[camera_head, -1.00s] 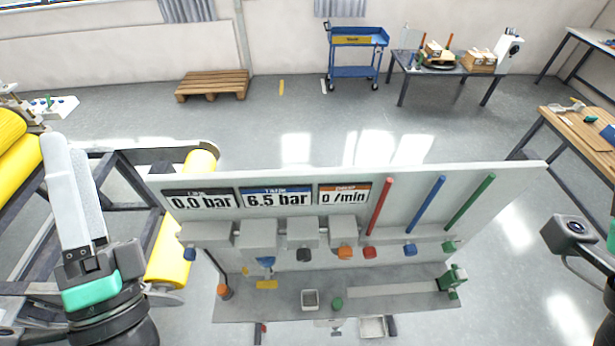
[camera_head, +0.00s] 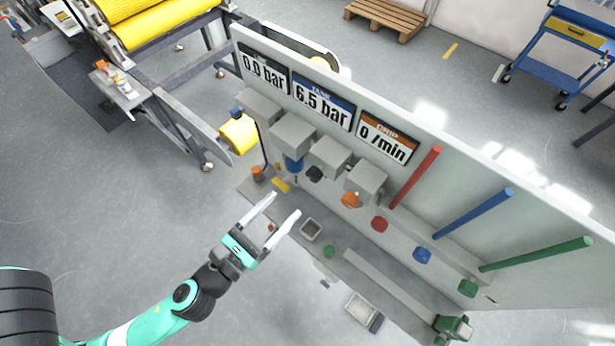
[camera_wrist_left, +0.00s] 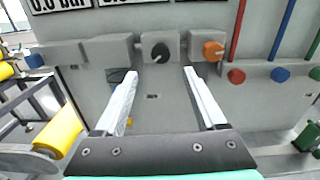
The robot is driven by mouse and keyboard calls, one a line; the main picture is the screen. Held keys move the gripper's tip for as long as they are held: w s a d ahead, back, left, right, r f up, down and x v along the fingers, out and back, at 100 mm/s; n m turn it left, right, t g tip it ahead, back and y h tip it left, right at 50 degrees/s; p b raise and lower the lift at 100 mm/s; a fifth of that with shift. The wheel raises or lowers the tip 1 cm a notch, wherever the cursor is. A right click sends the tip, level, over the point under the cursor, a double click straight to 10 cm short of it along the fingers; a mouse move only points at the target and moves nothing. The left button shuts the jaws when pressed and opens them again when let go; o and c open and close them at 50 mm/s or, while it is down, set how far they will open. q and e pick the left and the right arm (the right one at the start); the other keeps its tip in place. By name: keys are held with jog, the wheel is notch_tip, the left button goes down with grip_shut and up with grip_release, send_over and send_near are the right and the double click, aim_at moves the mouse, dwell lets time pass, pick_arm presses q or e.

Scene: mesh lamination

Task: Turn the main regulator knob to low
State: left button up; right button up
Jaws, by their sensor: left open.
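A light grey panel (camera_head: 450,160) carries a row of housings and knobs. A black knob (camera_head: 314,174) sits on a middle housing, with a blue knob (camera_head: 293,165) to its left and an orange knob (camera_head: 350,200) to its right. No readable label marks which one is the main regulator. My left gripper (camera_head: 286,203) is open and empty, in front of the panel and apart from the knobs. In the left wrist view the black knob (camera_wrist_left: 160,53) appears between and beyond the open fingertips (camera_wrist_left: 160,72). The left finger partly covers a dark part there. My right gripper is out of view.
Displays read 0.0 bar (camera_head: 264,75), 6.5 bar (camera_head: 322,100) and 0 /min (camera_head: 386,138). A small grey tray (camera_head: 311,229) sits on the panel's shelf. A yellow roller frame (camera_head: 158,30) stands behind left.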

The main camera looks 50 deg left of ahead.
aim_at(311, 177)
pick_arm(q)
jog(key=w+p, duration=0.1)
jog(key=w, duration=0.1)
jog(key=w+a+p, duration=0.1)
jog(key=w, duration=0.2)
jog(key=w+p, duration=0.1)
jog(key=w, duration=0.2)
jog(key=shift+w+a+r, duration=0.2)
jog(key=shift+w+a, duration=0.05)
jog(key=shift+w+a+f, duration=0.1)
jog(key=shift+w, duration=0.25)
grip_shut()
